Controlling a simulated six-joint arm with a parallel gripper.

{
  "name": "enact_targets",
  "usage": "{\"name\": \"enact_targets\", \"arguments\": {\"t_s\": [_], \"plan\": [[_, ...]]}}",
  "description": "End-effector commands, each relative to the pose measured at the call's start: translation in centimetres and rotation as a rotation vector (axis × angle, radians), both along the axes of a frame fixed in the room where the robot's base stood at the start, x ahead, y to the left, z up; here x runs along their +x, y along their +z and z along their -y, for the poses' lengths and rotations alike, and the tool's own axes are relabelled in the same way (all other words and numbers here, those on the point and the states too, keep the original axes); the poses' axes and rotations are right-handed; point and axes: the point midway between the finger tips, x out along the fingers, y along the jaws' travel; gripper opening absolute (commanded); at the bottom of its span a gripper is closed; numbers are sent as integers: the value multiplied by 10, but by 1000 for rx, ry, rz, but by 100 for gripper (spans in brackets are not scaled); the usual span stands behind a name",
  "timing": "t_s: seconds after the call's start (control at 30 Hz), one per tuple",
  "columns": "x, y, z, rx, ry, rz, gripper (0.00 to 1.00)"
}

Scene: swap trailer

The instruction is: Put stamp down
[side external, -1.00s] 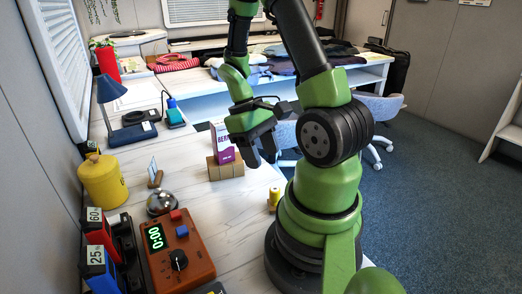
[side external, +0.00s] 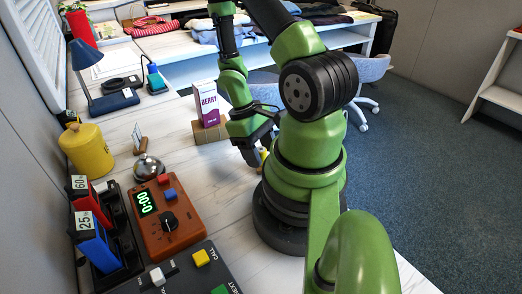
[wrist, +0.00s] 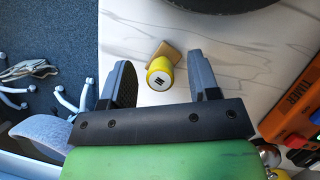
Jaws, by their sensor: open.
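The stamp appears to be the small yellow cylinder (wrist: 160,78) with a dark mark on its white end, in the wrist view. It stands on the white table, with a tan square piece (wrist: 166,52) at its far side. In the side view the yellow piece (side external: 264,155) is partly hidden by my gripper. My gripper (side external: 260,150) is open and low over the table. In the wrist view its two fingers are on either side of the stamp, with a gap on both sides, so it is not gripped.
A berry carton (side external: 206,104) stands on a cardboard box (side external: 211,133) behind my gripper. An orange timer (side external: 166,218), a silver bell (side external: 149,169) and a yellow canister (side external: 87,150) are to the left. The table edge lies close on the chair side.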

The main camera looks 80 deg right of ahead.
Motion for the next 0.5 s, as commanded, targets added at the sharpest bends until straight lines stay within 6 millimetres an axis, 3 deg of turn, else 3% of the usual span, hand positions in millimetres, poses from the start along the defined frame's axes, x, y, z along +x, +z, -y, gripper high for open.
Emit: {"name": "enact_targets", "arguments": {"t_s": [0.37, 0.4, 0.5], "plan": [[-1, -4, -1, 2, -1, 2, 56], [-1, -4, -1, 3, -1, 1, 53], [-1, -4, -1, 3, -1, 1, 30]]}}
